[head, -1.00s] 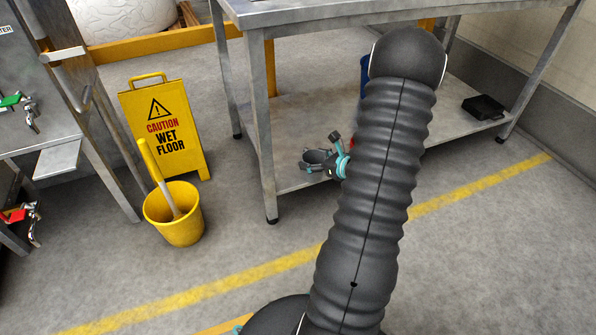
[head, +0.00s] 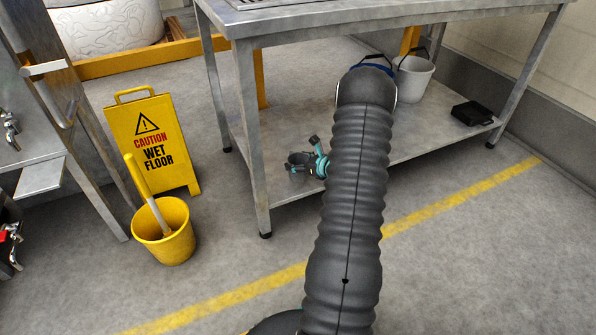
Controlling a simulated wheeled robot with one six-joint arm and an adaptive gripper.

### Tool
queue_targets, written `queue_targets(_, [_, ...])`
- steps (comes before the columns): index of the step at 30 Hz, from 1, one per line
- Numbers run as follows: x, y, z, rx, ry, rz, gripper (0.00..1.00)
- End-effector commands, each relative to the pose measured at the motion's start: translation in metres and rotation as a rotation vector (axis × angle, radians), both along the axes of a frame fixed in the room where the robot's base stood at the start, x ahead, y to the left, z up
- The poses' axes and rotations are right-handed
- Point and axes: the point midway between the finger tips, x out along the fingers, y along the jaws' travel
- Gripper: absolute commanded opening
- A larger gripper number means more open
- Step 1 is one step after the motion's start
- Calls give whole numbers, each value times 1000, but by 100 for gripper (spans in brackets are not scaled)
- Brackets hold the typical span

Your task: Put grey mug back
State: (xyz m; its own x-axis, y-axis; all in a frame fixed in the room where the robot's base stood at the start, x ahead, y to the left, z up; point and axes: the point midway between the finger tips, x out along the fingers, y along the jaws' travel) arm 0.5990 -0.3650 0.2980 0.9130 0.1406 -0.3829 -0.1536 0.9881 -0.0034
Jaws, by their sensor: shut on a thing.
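My gripper (head: 303,161) is small in the head view, left of my dark arm, in front of the lower shelf (head: 395,143) of the steel table. It is shut on a small round grey thing (head: 297,159), which looks like the grey mug. My arm hides part of the gripper's wrist. The mug appears over the shelf's left front part; I cannot tell whether it touches the shelf.
A white bucket (head: 413,79), a partly hidden blue thing (head: 377,66) and a black box (head: 473,113) are on the lower shelf. The tabletop (head: 370,15) overhangs it. A wet floor sign (head: 152,143) and yellow bucket (head: 164,235) stand left.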

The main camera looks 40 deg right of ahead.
Motion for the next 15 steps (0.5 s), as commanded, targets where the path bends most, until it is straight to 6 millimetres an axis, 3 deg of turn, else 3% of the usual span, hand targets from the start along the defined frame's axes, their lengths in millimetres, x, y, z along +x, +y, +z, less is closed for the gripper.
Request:
queue_targets(10, [0,0,-38,2,1,-1,30])
queue_targets(15, [0,0,-40,1,0,-1,30])
